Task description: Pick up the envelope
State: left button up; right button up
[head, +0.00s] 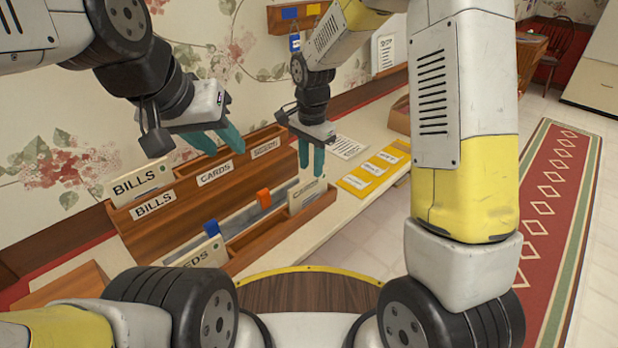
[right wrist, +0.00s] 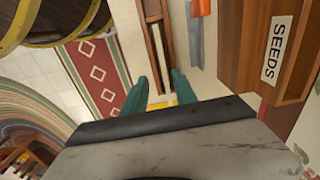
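A wooden organizer (head: 165,208) with labelled slots stands on the counter. A pale envelope (head: 305,194) stands in its front right slot, mostly hidden by the wood. Another, marked BILLS (head: 141,182), stands in the back left slot, and one marked SEEDS (head: 207,255) stands at the front. My right gripper (head: 312,158) is open and empty, just above the front right envelope. In the right wrist view its fingers (right wrist: 160,92) are apart, with a narrow wooden slot beyond them. My left gripper (head: 193,144) is open and empty above the organizer's back left.
A wooden tray (head: 398,116) is farther back. A round wooden stool-like top (head: 306,291) is near my base. Wallpaper backs the organizer.

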aim_at(309, 187)
jog(key=shift+w+a+f, duration=0.1)
jog(key=shift+a+f, duration=0.05)
jog(key=shift+f, duration=0.35)
jog(key=shift+a+f, duration=0.15)
jog(key=shift+f, duration=0.3)
jog(key=f, duration=0.7)
jog(key=shift+w+f, duration=0.1)
jog(key=shift+w, duration=0.1)
grip_shut()
